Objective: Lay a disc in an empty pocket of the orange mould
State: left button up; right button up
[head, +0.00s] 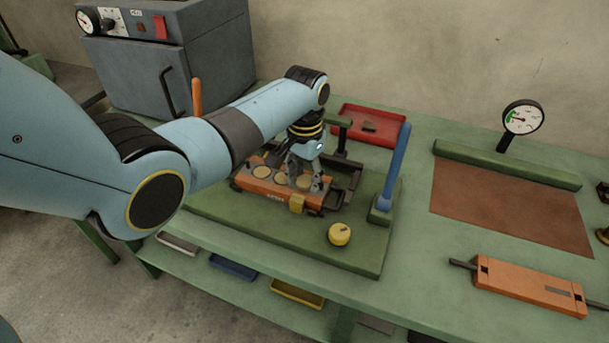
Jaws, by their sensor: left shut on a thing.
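The orange mould (258,188) lies on a green board on the bench, left of the picture's middle. Pale tan round shapes show along its top, one at the left (262,171) and one in the middle (281,179). I cannot tell for sure whether each is a disc or a bare pocket. My left gripper (303,185) points down over the right end of the mould and is shut on a pale disc (303,181), at or just above the mould's top. Its fingers partly hide that end. My right gripper is not in view.
A blue upright lever (396,165) stands right of the mould, and a yellow knob (339,234) in front. A red tray (370,125) lies behind. A grey oven (165,60) stands back left. Right are a brown sheet (510,205) and another orange block (530,287).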

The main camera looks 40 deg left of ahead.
pick_arm(q)
jog(key=shift+s+d+f, duration=0.2)
jog(key=shift+d+f, duration=0.05)
jog(key=shift+f, duration=0.05)
jog(key=o, duration=0.8)
jog(key=shift+o, duration=1.3)
jog(key=shift+w, duration=0.15)
jog(key=shift+w, duration=0.1)
jog(key=shift+r, duration=0.35)
notch_tip(320, 180, up, 11)
jog(key=shift+r, duration=0.15)
